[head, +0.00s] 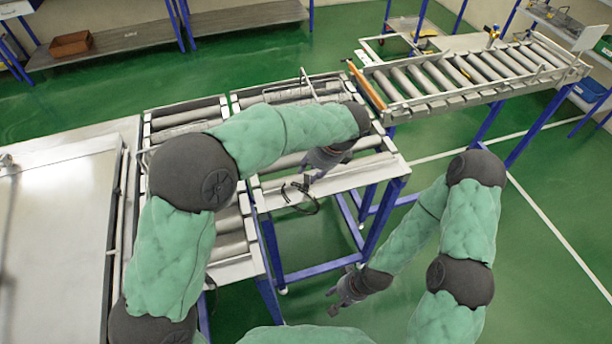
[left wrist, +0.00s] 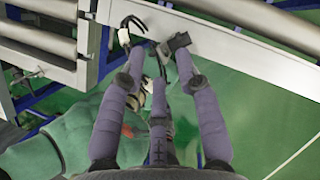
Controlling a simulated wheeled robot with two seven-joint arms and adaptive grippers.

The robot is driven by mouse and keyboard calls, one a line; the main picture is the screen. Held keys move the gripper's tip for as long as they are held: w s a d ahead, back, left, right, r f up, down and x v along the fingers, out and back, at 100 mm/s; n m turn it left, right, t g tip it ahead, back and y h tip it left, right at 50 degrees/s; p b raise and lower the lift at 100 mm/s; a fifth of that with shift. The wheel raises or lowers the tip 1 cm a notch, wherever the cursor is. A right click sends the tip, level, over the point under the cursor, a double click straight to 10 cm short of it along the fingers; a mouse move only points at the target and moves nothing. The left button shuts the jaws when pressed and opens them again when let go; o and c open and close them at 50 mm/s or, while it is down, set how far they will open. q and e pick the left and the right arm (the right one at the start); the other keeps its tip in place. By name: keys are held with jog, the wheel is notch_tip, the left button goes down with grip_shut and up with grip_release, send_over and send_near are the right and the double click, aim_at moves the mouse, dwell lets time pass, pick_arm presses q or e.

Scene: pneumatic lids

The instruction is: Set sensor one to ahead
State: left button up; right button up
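A small dark sensor-like part (head: 303,186) sits at the near edge of the middle roller conveyor, with a thin black cable looping below it. In the left wrist view a black hooked part (left wrist: 132,23) shows on the pale conveyor rail, just beyond the fingertips. I cannot tell its number or which way it faces. My left gripper (head: 312,172) is over this edge, right beside the part; its purple fingers (left wrist: 155,45) are spread, with nothing seen between them. My right gripper (head: 338,302) hangs low over the green floor, away from the conveyors; its fingers are too small to judge.
The middle conveyor's rail (head: 385,175) and blue legs lie under my left arm. Another roller conveyor (head: 470,75) stands back right. A large grey metal surface (head: 60,240) is at left. Open green floor (head: 530,250) lies to the right.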

aim_at(306, 184)
pick_arm(q)
jog(key=shift+x, duration=2.05)
